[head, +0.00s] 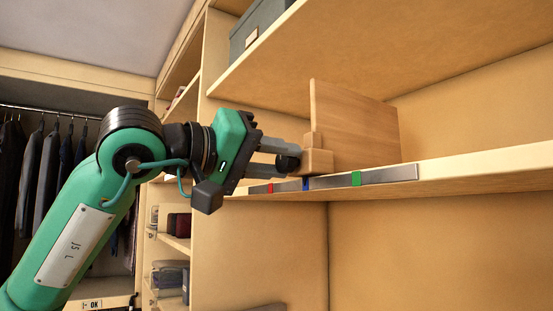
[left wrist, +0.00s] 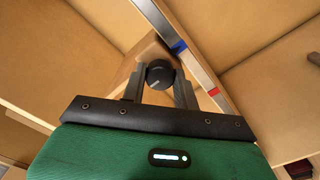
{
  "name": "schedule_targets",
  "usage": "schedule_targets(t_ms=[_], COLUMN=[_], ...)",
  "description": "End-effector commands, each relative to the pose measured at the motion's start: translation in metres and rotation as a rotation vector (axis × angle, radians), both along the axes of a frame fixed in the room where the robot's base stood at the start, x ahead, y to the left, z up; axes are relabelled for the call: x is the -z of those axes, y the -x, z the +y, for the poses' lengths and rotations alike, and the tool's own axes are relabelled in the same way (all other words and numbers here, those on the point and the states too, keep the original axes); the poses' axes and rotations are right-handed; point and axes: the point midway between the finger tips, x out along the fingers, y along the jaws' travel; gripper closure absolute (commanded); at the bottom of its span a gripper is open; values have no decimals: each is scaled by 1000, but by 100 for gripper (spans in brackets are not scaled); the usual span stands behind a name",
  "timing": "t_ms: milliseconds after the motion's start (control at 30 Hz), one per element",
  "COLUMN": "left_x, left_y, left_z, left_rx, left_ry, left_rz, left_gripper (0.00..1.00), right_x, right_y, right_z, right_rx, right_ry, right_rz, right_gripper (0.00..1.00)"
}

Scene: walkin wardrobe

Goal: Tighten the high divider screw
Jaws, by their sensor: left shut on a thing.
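The wooden divider (head: 355,125) stands upright on the high shelf, with a wooden block (head: 318,162) at its front foot. The dark round screw knob (head: 287,163) sticks out of the block's left side. My left gripper (head: 282,155) reaches in from the left and is shut on the screw knob. In the left wrist view the knob (left wrist: 160,74) sits between the two grey fingers, with the block (left wrist: 146,55) behind it. The finger contact is partly hidden in the head view. My right gripper is in neither view.
A metal strip (head: 390,175) with red (head: 270,188), blue (head: 306,184) and green (head: 356,178) marks runs along the shelf's front edge; the block is near the blue mark. Another shelf (head: 400,50) hangs above. A grey box (head: 262,25) stands on it. Clothes (head: 45,170) hang at far left.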

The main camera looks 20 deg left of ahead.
Motion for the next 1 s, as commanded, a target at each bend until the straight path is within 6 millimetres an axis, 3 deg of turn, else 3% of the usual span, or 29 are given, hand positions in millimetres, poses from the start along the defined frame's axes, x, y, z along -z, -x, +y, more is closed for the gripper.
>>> schedule_targets(t_ms=[500,533,633,1000], left_x=[3,3,3,2], left_y=[0,0,0,4], left_z=[-1,-1,-1,3], left_rx=[1,1,1,-1], left_ry=[-21,-21,-20,-16], left_rz=[-9,-9,-8,-12], left_gripper=[93,68,48,48], right_x=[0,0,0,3], right_y=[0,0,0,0], right_z=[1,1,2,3], right_rx=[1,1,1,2], right_ry=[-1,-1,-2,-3], right_rz=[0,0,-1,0], right_gripper=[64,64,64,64])
